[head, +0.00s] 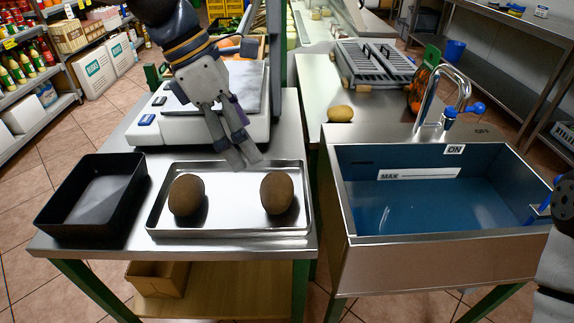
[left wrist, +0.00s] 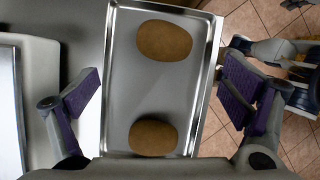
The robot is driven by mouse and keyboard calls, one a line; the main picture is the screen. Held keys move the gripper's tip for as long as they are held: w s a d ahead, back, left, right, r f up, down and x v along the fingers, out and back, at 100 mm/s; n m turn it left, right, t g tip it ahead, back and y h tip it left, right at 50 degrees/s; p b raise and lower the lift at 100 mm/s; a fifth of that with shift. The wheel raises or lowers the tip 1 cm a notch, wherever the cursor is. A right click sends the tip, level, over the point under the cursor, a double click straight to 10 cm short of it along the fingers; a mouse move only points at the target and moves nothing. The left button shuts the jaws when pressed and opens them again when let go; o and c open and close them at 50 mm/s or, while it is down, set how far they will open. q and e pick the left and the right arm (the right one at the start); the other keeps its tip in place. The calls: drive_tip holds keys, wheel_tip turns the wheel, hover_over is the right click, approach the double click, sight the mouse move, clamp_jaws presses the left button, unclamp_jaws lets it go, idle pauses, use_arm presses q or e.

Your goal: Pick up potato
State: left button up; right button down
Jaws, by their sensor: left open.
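Two brown potatoes lie apart in a shallow metal tray (head: 232,230): a left potato (head: 186,195) and a right potato (head: 277,193). In the left wrist view the left one (left wrist: 153,138) is at the bottom and the right one (left wrist: 164,41) at the top. A paler potato (head: 340,114) lies on the metal surface behind the sink's left corner. My left gripper (head: 242,158) is open and empty, above the tray's back edge, pointing down between the two potatoes. Its fingers touch neither.
A black bin (head: 68,232) stands left of the tray. A scale (head: 172,130) stands behind the tray. A ribbed metal rack (head: 375,60) stands further back.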

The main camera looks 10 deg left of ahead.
sight(270, 181)
use_arm(q)
drive_tip(key=f, duration=0.1)
drive_tip(key=d+f, duration=0.1)
drive_tip(key=s+f, duration=0.1)
drive_tip(key=f, duration=0.1)
drive_tip(key=shift+d+f+b, duration=0.1)
drive_tip(key=shift+d+b, duration=0.2)
drive_tip(key=shift+d, duration=0.1)
drive_tip(key=x, duration=0.3)
drive_tip(key=b+x, duration=0.1)
drive_tip(key=x, duration=0.2)
drive_tip(key=shift+w+d+f, duration=0.15)
drive_tip(key=shift+w+f, duration=0.1)
drive_tip(key=shift+f, duration=0.1)
drive_tip(key=shift+w+d+f, duration=0.1)
drive_tip(key=shift+f, duration=0.1)
drive_tip(key=shift+r, duration=0.1)
use_arm(e)
drive_tip(key=s+f, duration=0.2)
drive_tip(key=s, duration=0.1)
drive_tip(key=shift+s+f+g, duration=0.1)
drive_tip(key=shift+g, duration=0.3)
use_arm(q)
drive_tip(key=c, duration=1.4)
drive_tip(key=shift+o, duration=0.2)
drive_tip(key=shift+r, duration=0.15)
